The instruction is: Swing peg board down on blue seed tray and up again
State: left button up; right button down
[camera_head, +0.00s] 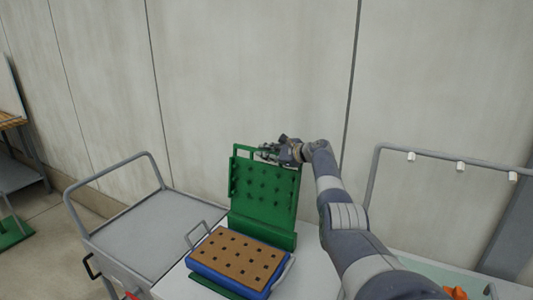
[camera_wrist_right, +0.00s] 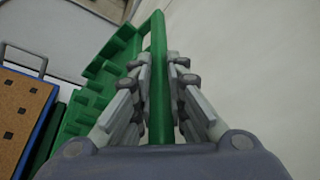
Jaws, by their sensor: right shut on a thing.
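The green peg board (camera_head: 265,190) stands raised, nearly upright, behind the blue seed tray (camera_head: 232,284). Its pegs face toward the tray. The tray holds a brown surface with rows of dark holes and sits on the table in front of the board. My right gripper (camera_head: 268,152) is at the top of the board. In the right wrist view, its fingers (camera_wrist_right: 160,90) are closed around the board's green handle bar (camera_wrist_right: 158,60). The peg board (camera_wrist_right: 95,95) and the tray (camera_wrist_right: 45,150) show at the left of that view. My left gripper is not in view.
A grey cart (camera_head: 150,230) with a tube handle stands left of the table. A grey rail with white fittings (camera_head: 460,166) is at the right. A plain panel wall (camera_head: 250,70) rises behind the board.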

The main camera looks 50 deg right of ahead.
jog(key=shift+d+r, duration=0.15)
jog(key=shift+d, duration=0.05)
jog(key=c, duration=1.9)
grip_release()
jog(key=shift+w+d+f, duration=0.1)
jog(key=shift+d+f, duration=0.05)
jog(key=shift+f, duration=0.05)
